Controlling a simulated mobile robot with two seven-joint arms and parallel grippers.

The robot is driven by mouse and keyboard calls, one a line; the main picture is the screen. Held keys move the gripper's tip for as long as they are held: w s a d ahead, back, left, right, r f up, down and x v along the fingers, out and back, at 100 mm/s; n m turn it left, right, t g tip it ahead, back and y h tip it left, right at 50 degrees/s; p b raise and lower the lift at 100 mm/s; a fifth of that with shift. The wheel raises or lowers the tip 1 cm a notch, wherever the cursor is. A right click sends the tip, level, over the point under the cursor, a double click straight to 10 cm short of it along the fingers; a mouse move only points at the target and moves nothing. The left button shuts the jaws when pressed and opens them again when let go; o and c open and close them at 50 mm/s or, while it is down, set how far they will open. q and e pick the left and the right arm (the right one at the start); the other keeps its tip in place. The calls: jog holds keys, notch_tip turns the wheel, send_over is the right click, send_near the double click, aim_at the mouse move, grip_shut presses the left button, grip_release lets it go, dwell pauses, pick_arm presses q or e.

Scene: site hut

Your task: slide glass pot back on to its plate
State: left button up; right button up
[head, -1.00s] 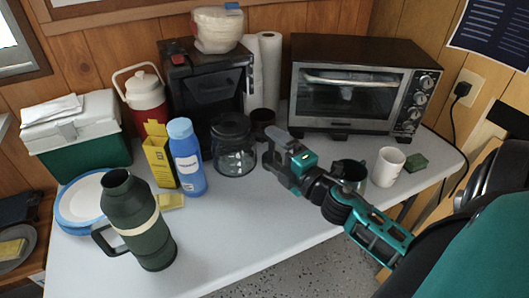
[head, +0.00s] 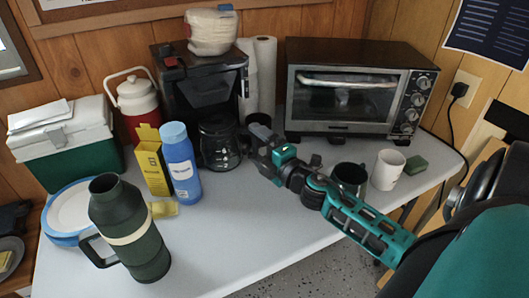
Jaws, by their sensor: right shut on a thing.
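The glass pot (head: 220,150), clear with a dark top, stands upright at the front of the black coffee maker (head: 200,88). The pot's upper part is close under the machine's overhang. The machine's plate is hidden behind the pot, so I cannot tell whether the pot is on it or only at its edge. My right gripper (head: 256,148) is at the pot's right side, shut on what seems to be its handle, which the jaws hide. My left gripper is not in view.
A blue bottle (head: 181,165) and yellow box (head: 152,165) stand left of the pot. A dark cup (head: 260,119) and paper rolls (head: 265,75) are behind my gripper. A dark mug (head: 349,174) and white mug (head: 387,170) stand near my right forearm. The table's front middle is clear.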

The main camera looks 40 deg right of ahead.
pick_arm(q)
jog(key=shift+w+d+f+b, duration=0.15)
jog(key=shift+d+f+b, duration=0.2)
jog(key=shift+b, duration=0.4)
pick_arm(e)
jog(key=w+d, duration=0.2)
jog(key=w, duration=0.8)
jog(key=shift+w+d, duration=0.25)
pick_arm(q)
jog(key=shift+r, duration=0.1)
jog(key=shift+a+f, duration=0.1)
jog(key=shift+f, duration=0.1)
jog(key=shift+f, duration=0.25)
pick_arm(e)
jog(key=shift+f, duration=0.3)
jog(key=o, duration=1.2)
jog(key=shift+s, duration=0.1)
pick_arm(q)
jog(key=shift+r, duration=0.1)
